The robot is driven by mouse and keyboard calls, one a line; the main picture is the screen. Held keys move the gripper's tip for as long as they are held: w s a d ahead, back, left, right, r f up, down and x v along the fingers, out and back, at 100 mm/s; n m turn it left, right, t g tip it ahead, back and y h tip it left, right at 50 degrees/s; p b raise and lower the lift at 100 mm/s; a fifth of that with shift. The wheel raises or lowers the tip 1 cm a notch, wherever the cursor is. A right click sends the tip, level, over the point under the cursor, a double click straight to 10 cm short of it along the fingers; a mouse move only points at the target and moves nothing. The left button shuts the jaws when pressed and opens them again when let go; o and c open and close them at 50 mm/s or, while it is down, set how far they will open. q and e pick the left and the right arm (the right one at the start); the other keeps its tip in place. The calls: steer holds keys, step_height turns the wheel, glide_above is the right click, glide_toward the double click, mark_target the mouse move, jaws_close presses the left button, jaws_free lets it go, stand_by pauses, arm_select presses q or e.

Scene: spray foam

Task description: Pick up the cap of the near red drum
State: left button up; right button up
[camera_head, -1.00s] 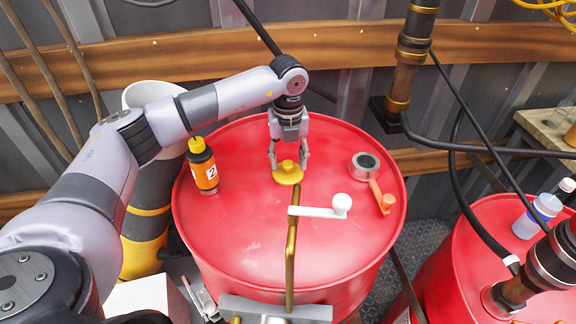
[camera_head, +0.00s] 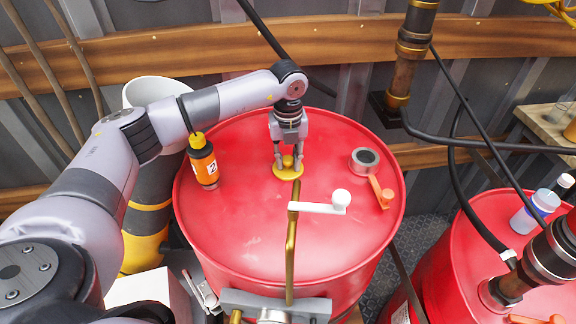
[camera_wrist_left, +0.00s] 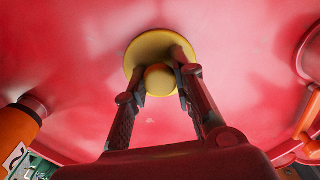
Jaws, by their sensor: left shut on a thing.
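The near red drum (camera_head: 250,235) stands upright in the middle of the head view. Its yellow cap (camera_head: 289,172), a round disc with a knob, sits on the drum's top toward the back. My left gripper (camera_head: 288,160) points down from above and is shut on the cap's knob. In the left wrist view the two fingers stand on either side of the round knob (camera_wrist_left: 160,80), with the cap's disc (camera_wrist_left: 146,46) behind it. I cannot tell whether the cap is clear of the drum top. My right gripper does not show.
A brass pipe (camera_head: 291,245) with a white-knobbed crank (camera_head: 325,204) lies in front. A second red drum (camera_head: 465,245) is at the right.

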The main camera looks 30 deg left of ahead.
arm_select(q)
jaws_close()
